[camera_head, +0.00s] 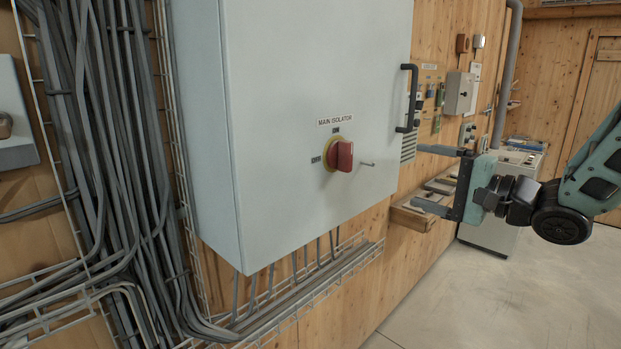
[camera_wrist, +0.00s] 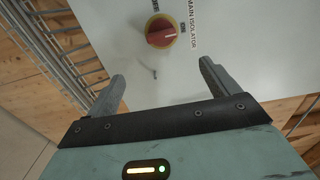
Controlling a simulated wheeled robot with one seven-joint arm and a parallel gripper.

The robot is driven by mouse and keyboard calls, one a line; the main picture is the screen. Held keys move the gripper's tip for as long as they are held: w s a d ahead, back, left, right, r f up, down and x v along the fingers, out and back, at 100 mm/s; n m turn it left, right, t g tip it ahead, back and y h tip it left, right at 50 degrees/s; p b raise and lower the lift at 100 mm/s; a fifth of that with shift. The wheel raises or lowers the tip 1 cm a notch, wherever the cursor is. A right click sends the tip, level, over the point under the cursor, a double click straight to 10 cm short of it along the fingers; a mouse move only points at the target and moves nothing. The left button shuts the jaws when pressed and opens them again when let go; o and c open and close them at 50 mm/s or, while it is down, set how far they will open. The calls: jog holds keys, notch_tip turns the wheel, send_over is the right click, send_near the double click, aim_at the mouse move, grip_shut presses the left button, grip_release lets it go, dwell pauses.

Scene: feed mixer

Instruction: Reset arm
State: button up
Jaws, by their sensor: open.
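My gripper (camera_head: 432,178) is on the right in the head view, its two fingers spread and pointing left toward the cabinet. It is open and empty. In the wrist view my gripper (camera_wrist: 162,88) shows its two grey fingers apart, with nothing between them but the cabinet front behind. The red rotary knob (camera_head: 341,155) labelled MAIN ISOLATOR sits on a yellow ring on the grey cabinet (camera_head: 290,90). The knob also shows at the top of the wrist view (camera_wrist: 161,32), beyond the fingertips. My gripper is apart from the knob.
A black handle (camera_head: 407,98) stands out from the cabinet's right edge. A small metal peg (camera_head: 367,164) is right of the knob. Thick cables (camera_head: 110,130) run down the left wall. A wooden shelf (camera_head: 412,214) is behind my gripper. Concrete floor (camera_head: 480,300) is open at lower right.

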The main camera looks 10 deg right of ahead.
jog(key=s+a+f+n+g+h+b, duration=0.2)
jog(key=a+f+n+g+h+b, duration=0.15)
jog(key=a+f, duration=0.35)
jog(key=s+a+f+n+g+h+b, duration=0.2)
jog(key=a+f+n+h+b, duration=0.15)
jog(key=f, duration=0.55)
jog(key=s+a+f+n+g+h+b, duration=0.1)
jog(key=s+a+f+n+g, duration=0.1)
jog(key=s, duration=0.6)
jog(key=s+a+f+n+g+h+b, duration=0.1)
jog(key=s+f+n+g, duration=0.3)
jog(key=s, duration=0.4)
jog(key=s+a+f+n+g+b, duration=0.3)
jog(key=s+f+n, duration=0.1)
jog(key=s, duration=0.3)
jog(key=shift+s+a+f+n+h, duration=0.3)
jog(key=shift+s+f+n+h, duration=0.1)
jog(key=shift+n, duration=0.5)
